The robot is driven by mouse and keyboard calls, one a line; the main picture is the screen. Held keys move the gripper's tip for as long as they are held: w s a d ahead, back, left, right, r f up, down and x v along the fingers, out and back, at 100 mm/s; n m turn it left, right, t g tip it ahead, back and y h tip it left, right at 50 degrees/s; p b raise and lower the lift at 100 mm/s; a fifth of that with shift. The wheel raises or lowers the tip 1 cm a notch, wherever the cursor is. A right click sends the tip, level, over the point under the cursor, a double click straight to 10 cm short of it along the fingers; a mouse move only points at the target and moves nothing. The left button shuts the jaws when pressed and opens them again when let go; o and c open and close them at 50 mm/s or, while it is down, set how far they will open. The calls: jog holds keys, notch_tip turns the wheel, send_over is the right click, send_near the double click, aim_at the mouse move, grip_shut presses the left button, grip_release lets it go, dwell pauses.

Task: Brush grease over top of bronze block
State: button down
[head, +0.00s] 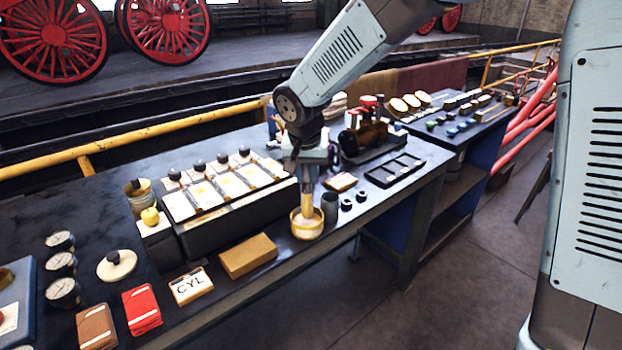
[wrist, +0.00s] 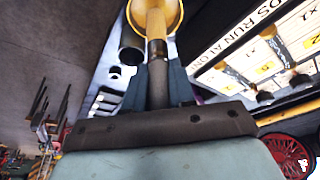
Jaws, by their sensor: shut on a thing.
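My gripper (head: 307,178) points down and is shut on the handle of a brush (head: 307,202). The brush stands nearly upright, its lower end in or over a yellow round tin (head: 306,231) with pale contents, probably the grease. A tan-brown rectangular block (head: 248,257), likely the bronze block, lies left of the tin near the table's front edge. My gripper is apart from it, and its top is uncovered.
A dark box with several pale labelled panels and black knobs (head: 238,158) stands behind the block. A CYL card (head: 190,286), a red pad (head: 142,309) and gauges (head: 63,293) lie left. A dark cup (head: 330,207) and small black rings stand right of the tin.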

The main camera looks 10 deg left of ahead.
jog(key=shift+r, duration=2.7)
